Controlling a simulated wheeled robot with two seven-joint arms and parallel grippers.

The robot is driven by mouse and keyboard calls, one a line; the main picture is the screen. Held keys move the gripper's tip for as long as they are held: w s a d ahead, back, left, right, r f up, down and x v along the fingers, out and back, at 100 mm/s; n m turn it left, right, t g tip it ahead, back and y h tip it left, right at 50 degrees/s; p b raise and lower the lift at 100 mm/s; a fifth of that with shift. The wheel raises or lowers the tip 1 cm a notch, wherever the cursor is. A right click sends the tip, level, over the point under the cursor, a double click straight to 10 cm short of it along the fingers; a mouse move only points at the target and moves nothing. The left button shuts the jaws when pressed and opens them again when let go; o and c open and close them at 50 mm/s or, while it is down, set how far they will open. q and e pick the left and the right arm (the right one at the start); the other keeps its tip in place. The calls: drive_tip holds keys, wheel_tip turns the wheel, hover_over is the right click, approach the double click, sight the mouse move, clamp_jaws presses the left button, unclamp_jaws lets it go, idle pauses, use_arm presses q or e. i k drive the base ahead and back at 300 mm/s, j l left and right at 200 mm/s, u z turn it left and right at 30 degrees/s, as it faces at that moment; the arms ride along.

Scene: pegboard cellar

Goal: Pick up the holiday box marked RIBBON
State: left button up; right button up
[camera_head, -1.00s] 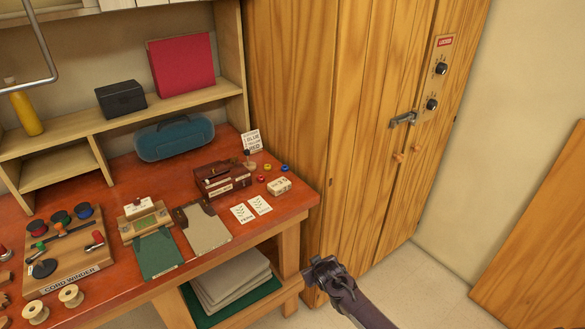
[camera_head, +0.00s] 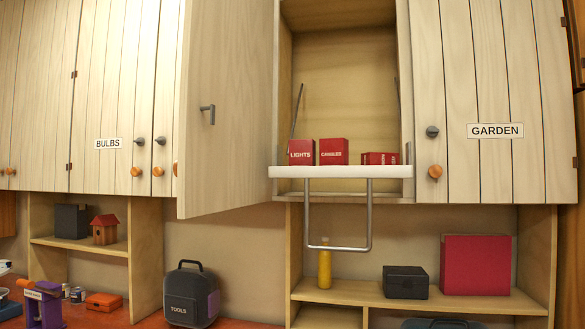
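Several red boxes stand on a white pull-down shelf (camera_head: 340,172) inside an open upper cabinet. One box reads LIGHTS (camera_head: 301,151). The one beside it appears to read CANDLES (camera_head: 334,150). A lower red box (camera_head: 379,158) is at the shelf's right end, and its small lettering is too unclear to read. I cannot make out the word RIBBON on any box. A metal pull handle (camera_head: 340,248) hangs below the shelf. Neither of my grippers is in view.
An open cabinet door (camera_head: 232,110) stands out left of the shelf. The GARDEN door (camera_head: 490,90) at right and BULBS doors (camera_head: 110,95) at left are shut. Below are a yellow bottle (camera_head: 324,271), a black box (camera_head: 405,283) and a toolbox (camera_head: 192,296).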

sight(367, 158)
drive_tip(key=i+l+u, duration=0.15)
drive_tip(key=l+u, duration=0.2)
drive_tip(key=i+l+u, duration=0.1)
drive_tip(key=l+u, duration=0.15)
drive_tip(key=u, duration=0.15)
drive_tip(key=l+u, duration=0.35)
drive_tip(key=i+j, duration=0.05)
